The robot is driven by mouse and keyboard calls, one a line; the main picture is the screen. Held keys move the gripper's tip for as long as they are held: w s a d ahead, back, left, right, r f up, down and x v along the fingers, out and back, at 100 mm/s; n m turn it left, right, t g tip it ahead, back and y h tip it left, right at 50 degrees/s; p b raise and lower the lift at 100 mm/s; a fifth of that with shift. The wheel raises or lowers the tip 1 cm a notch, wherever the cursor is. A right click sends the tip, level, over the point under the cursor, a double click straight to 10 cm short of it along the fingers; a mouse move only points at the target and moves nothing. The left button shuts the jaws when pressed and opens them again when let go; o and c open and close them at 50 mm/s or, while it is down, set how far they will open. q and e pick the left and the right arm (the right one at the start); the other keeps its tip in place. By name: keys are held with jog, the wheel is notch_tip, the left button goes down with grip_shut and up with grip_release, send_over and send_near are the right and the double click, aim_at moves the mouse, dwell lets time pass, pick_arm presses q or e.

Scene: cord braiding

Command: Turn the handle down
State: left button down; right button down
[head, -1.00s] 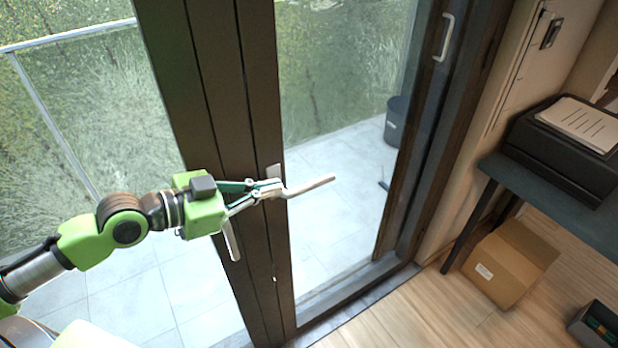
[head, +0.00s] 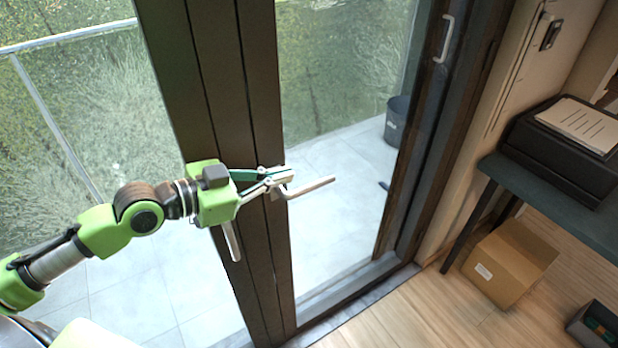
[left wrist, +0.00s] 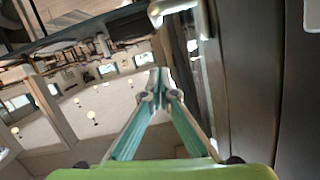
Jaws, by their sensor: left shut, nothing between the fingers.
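A pale metal lever handle (head: 312,187) on the dark door frame sticks out to the right, close to level and tilted slightly up at its free end. My left gripper (head: 285,177) is shut and empty. In the head view its fingertips overlap the lever's inner end and hide part of its mount; I cannot tell whether they touch. In the left wrist view the closed fingertips (left wrist: 158,88) show in the middle, and a pale handle (left wrist: 174,8) shows at the top edge, apart from them in the picture. My right gripper is not in view.
A second pale handle (head: 232,241) hangs down on the frame's left part. Glass panes flank the dark frame (head: 262,90). A dark table (head: 560,205) with a black printer (head: 565,150) and a cardboard box (head: 508,265) stand at the right. Wooden floor lies clear before the door.

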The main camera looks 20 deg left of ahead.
pick_arm(q)
jog(key=p, duration=0.3)
send_over(310, 186)
jog(key=f, duration=0.2)
notch_tip(310, 186, down, 3)
jog(key=shift+s+d+r, duration=0.1)
jog(key=shift+s+r, duration=0.05)
jog(key=shift+a+f, duration=0.2)
jog(key=shift+f, duration=0.35)
